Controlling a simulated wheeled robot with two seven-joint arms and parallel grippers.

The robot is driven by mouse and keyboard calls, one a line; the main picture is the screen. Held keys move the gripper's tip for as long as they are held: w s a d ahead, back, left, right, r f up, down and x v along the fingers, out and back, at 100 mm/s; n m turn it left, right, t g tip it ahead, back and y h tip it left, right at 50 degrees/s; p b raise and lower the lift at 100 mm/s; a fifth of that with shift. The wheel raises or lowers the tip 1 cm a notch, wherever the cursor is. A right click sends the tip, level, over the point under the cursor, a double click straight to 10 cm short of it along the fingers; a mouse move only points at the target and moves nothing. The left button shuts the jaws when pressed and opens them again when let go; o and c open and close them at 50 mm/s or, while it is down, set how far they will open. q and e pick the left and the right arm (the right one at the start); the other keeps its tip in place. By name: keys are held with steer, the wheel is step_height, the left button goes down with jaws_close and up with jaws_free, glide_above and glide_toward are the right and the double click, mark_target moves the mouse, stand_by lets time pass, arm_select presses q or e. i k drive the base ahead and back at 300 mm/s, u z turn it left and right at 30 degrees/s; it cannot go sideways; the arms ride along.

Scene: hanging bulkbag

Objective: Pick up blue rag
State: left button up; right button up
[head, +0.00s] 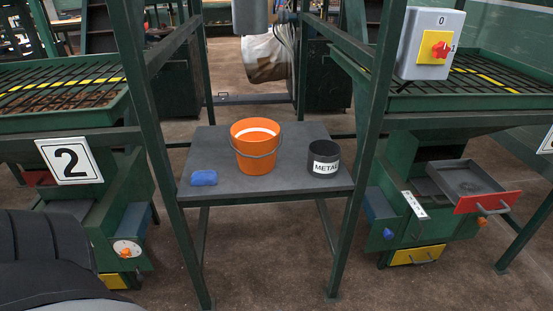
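The blue rag (204,178) is a small folded bundle. It lies on the left front part of the dark grey table (285,183), to the left of an orange bucket. A gap separates the rag from the bucket. Neither of my grippers shows in the head view, and nothing touches the rag from above.
The orange bucket (255,160) with a handle and a black container labelled METAL (323,169) stand on the table. Green frame posts (160,150) rise at its sides. A red-fronted drawer (480,200) sticks out at right. A grey switch box (428,45) is at upper right.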

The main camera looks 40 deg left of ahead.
mark_target(209, 177)
steer(key=z, duration=0.1)
steer(key=i, duration=1)
steer(key=u, duration=0.35)
